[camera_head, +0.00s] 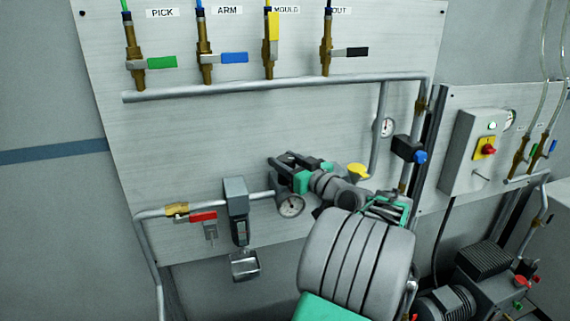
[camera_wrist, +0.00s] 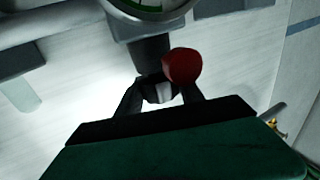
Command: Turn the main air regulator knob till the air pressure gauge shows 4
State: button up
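A round gauge (camera_head: 291,205) sits on the lower pipe of the board in the head view. A gauge rim with a green band (camera_wrist: 150,8) shows at the top of the wrist view, cut off by the frame. I cannot read a needle value. My gripper (camera_head: 277,162) is just above the gauge, close to the board. In the wrist view its dark fingers (camera_wrist: 162,90) stand on both sides of a small dark and light-grey part, below a dark stem. I cannot tell if they touch it. A red round part (camera_wrist: 182,66) is by the right finger. The regulator knob is not clearly seen.
A red-handled valve (camera_head: 203,217) and a grey box unit (camera_head: 237,205) are left of the gauge. A second gauge (camera_head: 386,127) and a blue-knobbed black unit (camera_head: 410,152) are to the right. Coloured valves (camera_head: 232,58) line the upper pipe. The middle board is clear.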

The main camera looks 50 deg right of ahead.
aim_at(292, 165)
jog(key=o, duration=0.4)
jog(key=shift+o, duration=0.2)
jog(key=shift+s, duration=0.1)
jog(key=s, duration=0.2)
jog(key=s+b, duration=0.1)
jog(key=s, duration=0.1)
jog(key=s+b, duration=0.1)
jog(key=s, duration=0.2)
jog(key=shift+a+f, duration=0.1)
jog(key=shift+a, duration=0.3)
jog(key=shift+s+a, duration=0.1)
jog(key=shift+s, duration=0.25)
